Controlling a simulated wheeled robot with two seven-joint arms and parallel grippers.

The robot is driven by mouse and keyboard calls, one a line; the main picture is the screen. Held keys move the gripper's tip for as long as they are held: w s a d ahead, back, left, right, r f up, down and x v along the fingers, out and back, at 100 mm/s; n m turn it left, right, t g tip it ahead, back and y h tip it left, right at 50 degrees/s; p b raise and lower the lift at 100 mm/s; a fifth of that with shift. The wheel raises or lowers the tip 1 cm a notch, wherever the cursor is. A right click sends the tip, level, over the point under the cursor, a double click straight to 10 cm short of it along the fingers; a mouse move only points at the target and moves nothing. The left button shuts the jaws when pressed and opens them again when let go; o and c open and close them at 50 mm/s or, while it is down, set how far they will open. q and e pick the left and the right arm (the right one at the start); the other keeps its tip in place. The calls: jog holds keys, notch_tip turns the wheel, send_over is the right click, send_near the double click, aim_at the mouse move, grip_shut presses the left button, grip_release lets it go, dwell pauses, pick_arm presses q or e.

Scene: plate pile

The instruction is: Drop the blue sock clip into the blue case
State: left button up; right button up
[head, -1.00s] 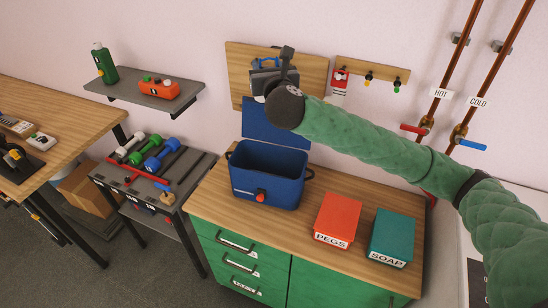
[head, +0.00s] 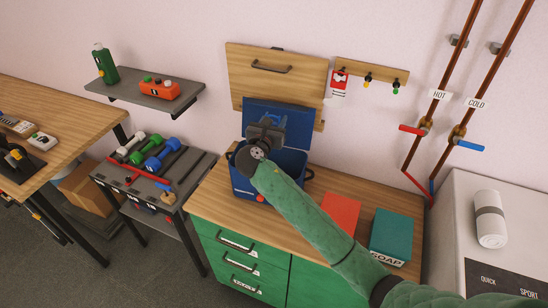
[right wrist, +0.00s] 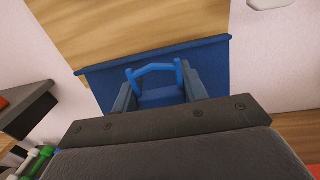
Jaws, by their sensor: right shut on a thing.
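The blue case (head: 243,187) stands on the wooden counter top with its blue lid (head: 300,124) raised against the wall behind. My right gripper (head: 268,124) is over the case, in front of the lid, and my arm covers part of the case's opening and front. In the right wrist view my right gripper (right wrist: 160,88) is shut on the blue sock clip (right wrist: 155,69), an arched blue piece between the two fingers. The lid (right wrist: 205,61) shows behind it. The clip is hard to make out in the head view. My left gripper is not in view.
A red pegs box (head: 342,211) and a teal soap box (head: 391,233) stand right of the case, partly behind my arm. A wooden panel (head: 300,70) with a handle is on the wall above the lid. A hook rail (head: 385,72) hangs to its right.

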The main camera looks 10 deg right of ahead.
notch_tip(320, 180, down, 10)
jog(key=m+h+b, duration=0.1)
jog(key=b, duration=0.5)
jog(key=shift+s+d+r+g, duration=0.2)
jog(key=shift+s+r+g, duration=0.05)
jog(key=shift+g, duration=0.15)
jog(key=o, duration=1.1)
jog(key=shift+c, duration=0.2)
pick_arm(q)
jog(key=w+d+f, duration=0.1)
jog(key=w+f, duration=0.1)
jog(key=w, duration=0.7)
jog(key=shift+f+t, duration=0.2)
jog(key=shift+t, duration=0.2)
